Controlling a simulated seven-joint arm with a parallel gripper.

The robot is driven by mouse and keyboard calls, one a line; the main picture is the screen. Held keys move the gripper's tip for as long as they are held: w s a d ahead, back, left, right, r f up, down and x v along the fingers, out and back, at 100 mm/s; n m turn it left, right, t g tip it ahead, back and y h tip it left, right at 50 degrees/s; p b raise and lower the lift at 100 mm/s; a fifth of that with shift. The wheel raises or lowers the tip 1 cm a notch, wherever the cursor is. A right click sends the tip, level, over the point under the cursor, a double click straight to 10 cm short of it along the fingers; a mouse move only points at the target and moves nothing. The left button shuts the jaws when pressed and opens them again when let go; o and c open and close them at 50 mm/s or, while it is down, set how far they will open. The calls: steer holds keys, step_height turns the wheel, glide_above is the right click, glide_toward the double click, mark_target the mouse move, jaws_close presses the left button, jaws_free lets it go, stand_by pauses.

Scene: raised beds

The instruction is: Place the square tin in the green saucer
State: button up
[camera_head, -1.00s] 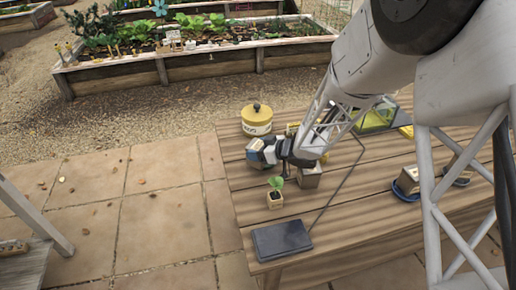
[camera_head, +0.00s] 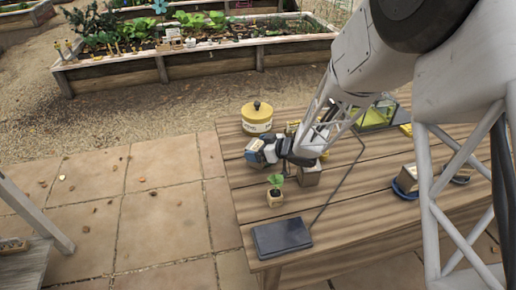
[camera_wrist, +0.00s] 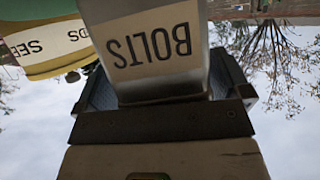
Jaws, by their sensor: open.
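A square tin labelled BOLTS (camera_wrist: 155,50) fills the middle of the wrist view, label upside down. It stands between the two open fingers of my gripper (camera_wrist: 165,95); whether either finger touches it I cannot tell. In the head view my gripper (camera_head: 266,152) is low over the left part of the table, pointing left, with a small pale and blue box-like shape (camera_head: 254,153) at its tips, probably this tin. I cannot make out a green saucer; the arm covers part of the table.
A yellow round tin (camera_head: 257,117) stands just behind the gripper. A grey box (camera_head: 309,174) is beside it, a potted seedling (camera_head: 275,192) and a dark flat case (camera_head: 282,238) in front. A blue saucer (camera_head: 400,192) holding a box (camera_head: 408,176) is right. The front middle tabletop is clear.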

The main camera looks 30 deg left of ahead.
steer(key=shift+d+r, duration=0.1)
steer(key=shift+r, duration=0.45)
steer(key=v, duration=0.3)
steer(key=shift+r, duration=0.2)
step_height(320, 180, up, 5)
steer(key=shift+f, duration=0.1)
steer(key=shift+r, duration=0.8)
